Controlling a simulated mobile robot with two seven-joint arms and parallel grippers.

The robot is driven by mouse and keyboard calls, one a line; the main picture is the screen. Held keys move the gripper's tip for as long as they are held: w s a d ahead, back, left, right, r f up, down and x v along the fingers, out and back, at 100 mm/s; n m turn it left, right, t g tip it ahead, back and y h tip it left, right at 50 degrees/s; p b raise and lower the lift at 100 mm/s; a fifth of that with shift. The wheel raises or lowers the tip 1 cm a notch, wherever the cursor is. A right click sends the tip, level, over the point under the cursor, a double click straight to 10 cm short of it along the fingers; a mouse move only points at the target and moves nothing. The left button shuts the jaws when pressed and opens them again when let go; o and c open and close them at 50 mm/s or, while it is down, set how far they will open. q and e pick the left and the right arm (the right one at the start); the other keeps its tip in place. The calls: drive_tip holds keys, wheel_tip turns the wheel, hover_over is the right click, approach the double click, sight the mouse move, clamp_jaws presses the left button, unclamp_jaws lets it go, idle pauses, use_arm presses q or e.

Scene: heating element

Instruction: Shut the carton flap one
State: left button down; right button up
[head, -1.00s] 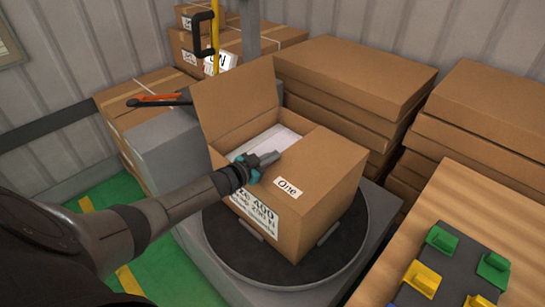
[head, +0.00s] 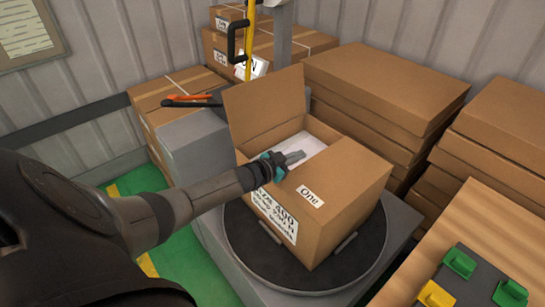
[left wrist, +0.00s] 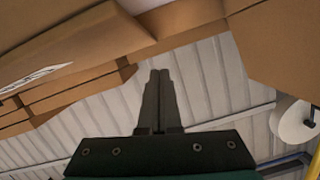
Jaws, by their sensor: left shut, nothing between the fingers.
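The carton (head: 345,215) stands on a round dark turntable (head: 255,262). Its right flap, labelled "One" (head: 310,197), lies flat over the right part of the opening. The opposite flap (head: 265,105) stands upright at the back left. A white item (head: 312,147) shows inside the carton. My left gripper (head: 300,156) is shut and empty, over the carton's opening beside the edge of the "One" flap; I cannot tell whether it touches the flap. In the left wrist view its closed fingers (left wrist: 158,100) show with cardboard beyond. My right gripper is not in view.
Stacked flat cartons (head: 385,80) stand behind and to the right. A grey block (head: 195,135) with an orange-handled tool (head: 190,100) is at the left. A wooden table (head: 480,215) with green and yellow pieces is at the lower right. A yellow post stands at the back.

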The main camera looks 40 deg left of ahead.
use_arm(q)
drive_tip(key=p+v, duration=0.3)
drive_tip(key=v, duration=0.7)
drive_tip(key=shift+a+r, duration=0.25)
drive_tip(key=shift+a, duration=0.15)
drive_tip(key=shift+w+d, duration=0.1)
